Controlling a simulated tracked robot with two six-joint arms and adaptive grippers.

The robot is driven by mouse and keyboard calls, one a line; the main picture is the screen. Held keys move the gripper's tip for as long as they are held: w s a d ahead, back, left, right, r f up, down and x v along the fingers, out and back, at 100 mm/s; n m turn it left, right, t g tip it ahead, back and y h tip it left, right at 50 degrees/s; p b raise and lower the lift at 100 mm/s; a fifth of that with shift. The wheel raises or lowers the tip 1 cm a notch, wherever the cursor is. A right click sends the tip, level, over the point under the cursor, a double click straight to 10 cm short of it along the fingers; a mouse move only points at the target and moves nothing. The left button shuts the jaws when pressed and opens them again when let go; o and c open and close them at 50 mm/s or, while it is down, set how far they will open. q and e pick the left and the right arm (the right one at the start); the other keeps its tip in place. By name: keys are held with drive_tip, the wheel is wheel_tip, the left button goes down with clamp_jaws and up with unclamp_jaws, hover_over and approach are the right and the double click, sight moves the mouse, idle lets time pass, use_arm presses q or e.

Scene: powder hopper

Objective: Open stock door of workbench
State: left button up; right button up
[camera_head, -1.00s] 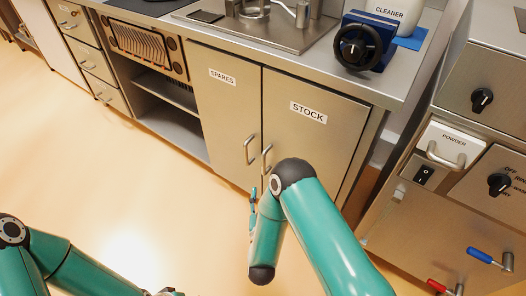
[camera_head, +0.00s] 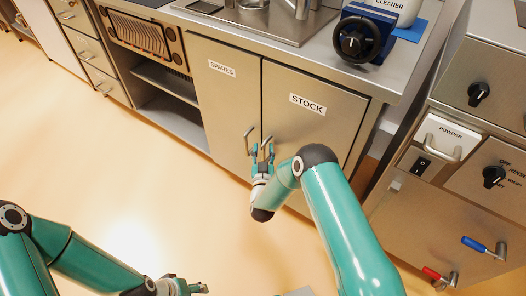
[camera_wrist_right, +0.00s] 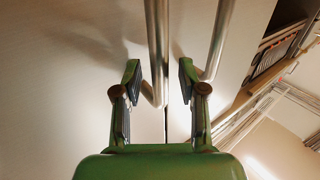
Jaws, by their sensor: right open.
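The grey stock door (camera_head: 313,128) of the workbench, labelled STOCK, is closed. Its upright bar handle (camera_head: 267,143) sits near the seam with the spares door (camera_head: 226,105). My right gripper (camera_head: 263,153) is open at this handle, its fingers on either side of it. In the right wrist view the bar handle (camera_wrist_right: 156,45) runs between the open fingers (camera_wrist_right: 160,85), apart from both. The spares handle (camera_wrist_right: 221,40) passes behind the right-hand finger there. My left gripper (camera_head: 192,287) is low at the bottom edge; its finger opening is unclear.
The spares door is closed, its handle (camera_head: 248,140) close beside my right gripper. Open shelves (camera_head: 165,85) and drawers (camera_head: 85,50) lie to the left. A steel machine (camera_head: 455,170) with knobs and coloured levers stands at right. The floor (camera_head: 110,180) in front is clear.

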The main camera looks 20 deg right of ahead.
clamp_jaws()
idle(0.4)
